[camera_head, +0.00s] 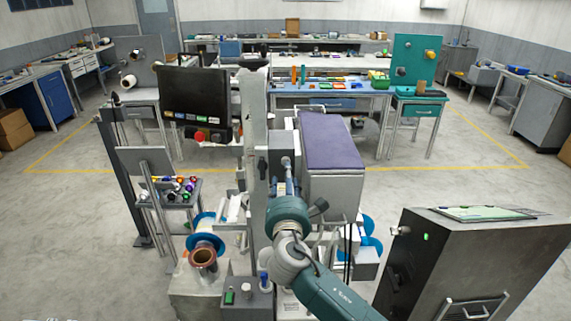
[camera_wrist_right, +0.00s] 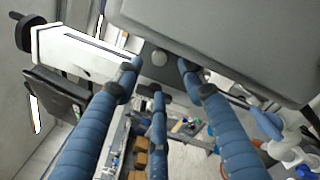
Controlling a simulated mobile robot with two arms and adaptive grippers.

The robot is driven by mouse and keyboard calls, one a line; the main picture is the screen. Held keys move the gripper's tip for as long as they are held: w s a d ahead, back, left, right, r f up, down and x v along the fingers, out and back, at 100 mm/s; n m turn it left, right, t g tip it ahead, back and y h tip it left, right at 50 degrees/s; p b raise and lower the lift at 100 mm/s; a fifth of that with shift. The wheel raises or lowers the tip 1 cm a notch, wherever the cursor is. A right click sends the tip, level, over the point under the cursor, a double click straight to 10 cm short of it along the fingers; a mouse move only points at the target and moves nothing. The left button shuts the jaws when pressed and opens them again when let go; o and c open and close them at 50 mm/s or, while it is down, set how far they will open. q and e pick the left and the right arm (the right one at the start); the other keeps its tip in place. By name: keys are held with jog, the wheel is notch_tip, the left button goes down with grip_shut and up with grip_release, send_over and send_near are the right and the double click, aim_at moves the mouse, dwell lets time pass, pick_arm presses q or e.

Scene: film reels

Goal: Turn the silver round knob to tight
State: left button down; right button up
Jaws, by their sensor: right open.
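In the right wrist view, a small round silver-grey knob (camera_wrist_right: 159,57) sits on a dark face beneath a large grey padded block. My right gripper (camera_wrist_right: 160,72) has its blue ribbed fingers spread. Two fingertips stand left and right of the knob and a third finger is below it, with gaps visible around the knob. I cannot tell how near in depth they are. In the head view my right gripper (camera_head: 285,185) points away from me, beside a grey post; its fingers are small there and partly hidden by the wrist. My left gripper is not in view.
A purple-topped grey unit (camera_head: 331,142) stands just right of the gripper. A black panel with a red button (camera_head: 199,137) is at left. Reels (camera_head: 203,256) sit at lower left, and a dark cabinet (camera_head: 470,265) at lower right. Open floor lies on both sides.

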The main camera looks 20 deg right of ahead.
jog(key=p+x, duration=0.1)
jog(key=x, duration=0.6)
jog(key=shift+s+f, duration=0.1)
grip_shut()
